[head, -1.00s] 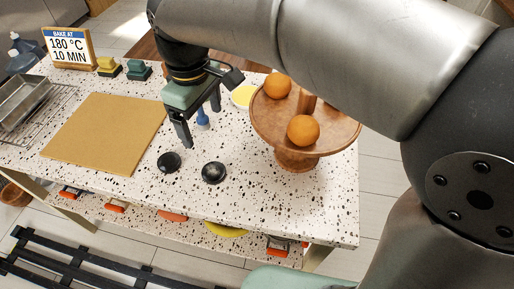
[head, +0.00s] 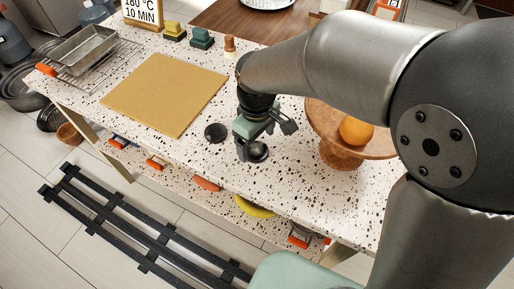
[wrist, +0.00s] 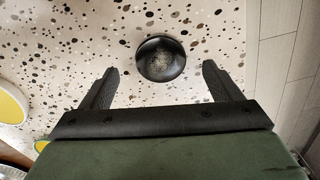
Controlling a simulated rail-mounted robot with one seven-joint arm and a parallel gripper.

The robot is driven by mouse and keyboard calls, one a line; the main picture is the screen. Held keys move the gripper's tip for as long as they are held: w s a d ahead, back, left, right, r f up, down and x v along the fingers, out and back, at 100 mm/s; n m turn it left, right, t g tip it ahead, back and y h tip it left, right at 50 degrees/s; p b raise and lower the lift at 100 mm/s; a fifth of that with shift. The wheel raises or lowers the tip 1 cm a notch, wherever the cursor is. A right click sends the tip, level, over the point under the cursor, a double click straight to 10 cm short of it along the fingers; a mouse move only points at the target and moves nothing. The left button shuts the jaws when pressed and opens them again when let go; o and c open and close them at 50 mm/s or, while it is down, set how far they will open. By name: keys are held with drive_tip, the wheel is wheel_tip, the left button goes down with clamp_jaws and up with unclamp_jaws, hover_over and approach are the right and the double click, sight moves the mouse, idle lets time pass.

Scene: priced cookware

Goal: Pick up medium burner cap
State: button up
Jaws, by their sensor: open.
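Two round black burner caps lie on the speckled counter (head: 330,200). One cap (head: 215,132) lies to the left, clear of my gripper. The other cap (head: 257,151) is right at my gripper, partly covered by it in the head view. I cannot tell by size which is the medium one. In the wrist view the nearer cap (wrist: 160,58) is a dark dome with a shiny centre, lying between and slightly beyond my fingertips. My gripper (wrist: 161,70) is open, with one finger on each side of the cap and visible gaps to both. It holds nothing.
A tan board (head: 165,93) lies left on the counter. A wooden stand (head: 340,150) with an orange (head: 356,131) stands close to the right of my arm. A wire rack with metal pans (head: 83,48) is at the far left. The counter's front edge is near.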

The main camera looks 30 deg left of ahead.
sight(257, 152)
drive_tip(key=shift+f, duration=1.45)
drive_tip(key=c, duration=1.1)
drive_tip(key=shift+r, duration=0.15)
